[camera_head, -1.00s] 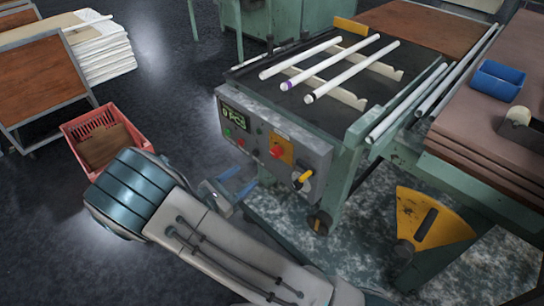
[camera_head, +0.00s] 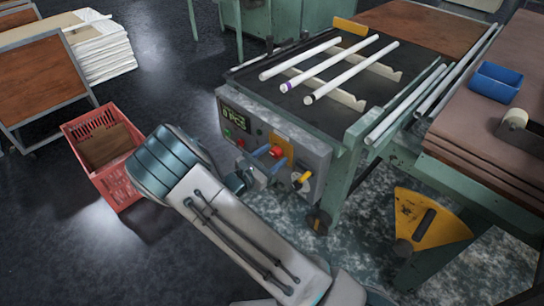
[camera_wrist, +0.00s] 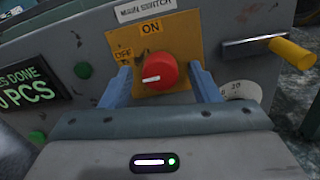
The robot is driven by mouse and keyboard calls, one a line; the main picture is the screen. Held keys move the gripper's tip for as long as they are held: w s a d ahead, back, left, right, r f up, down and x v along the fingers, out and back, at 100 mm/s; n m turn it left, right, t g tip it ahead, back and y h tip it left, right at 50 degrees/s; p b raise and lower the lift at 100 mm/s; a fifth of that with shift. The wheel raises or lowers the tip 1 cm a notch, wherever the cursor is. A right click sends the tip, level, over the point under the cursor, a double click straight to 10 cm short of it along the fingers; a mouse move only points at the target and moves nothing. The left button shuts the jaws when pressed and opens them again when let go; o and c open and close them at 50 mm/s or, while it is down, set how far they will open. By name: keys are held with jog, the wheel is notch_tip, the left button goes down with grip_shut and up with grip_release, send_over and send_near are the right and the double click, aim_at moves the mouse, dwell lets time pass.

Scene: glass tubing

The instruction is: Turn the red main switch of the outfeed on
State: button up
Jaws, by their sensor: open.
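The red main switch (camera_wrist: 162,71) is a round knob on an orange plate (camera_wrist: 182,40) on the grey control panel. The plate is marked ON at the top and OFF at the left; a white label above reads main switch. The knob's white mark points left, on the OFF side. My gripper (camera_wrist: 160,80) is open, with one blue finger at each side of the knob; I cannot tell whether they touch it. In the head view the switch (camera_head: 278,152) shows just beyond my gripper (camera_head: 266,161), which hides part of the panel.
A yellow-handled lever (camera_wrist: 291,53) and a dial (camera_wrist: 242,91) are right of the switch. A green display (camera_wrist: 28,88) and green buttons are at the left. Glass tubes (camera_head: 335,67) lie on the outfeed above. A red crate (camera_head: 104,150) stands on the floor beside my arm.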

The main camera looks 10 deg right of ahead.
jog(key=shift+c, duration=0.4)
jog(key=c, duration=0.9)
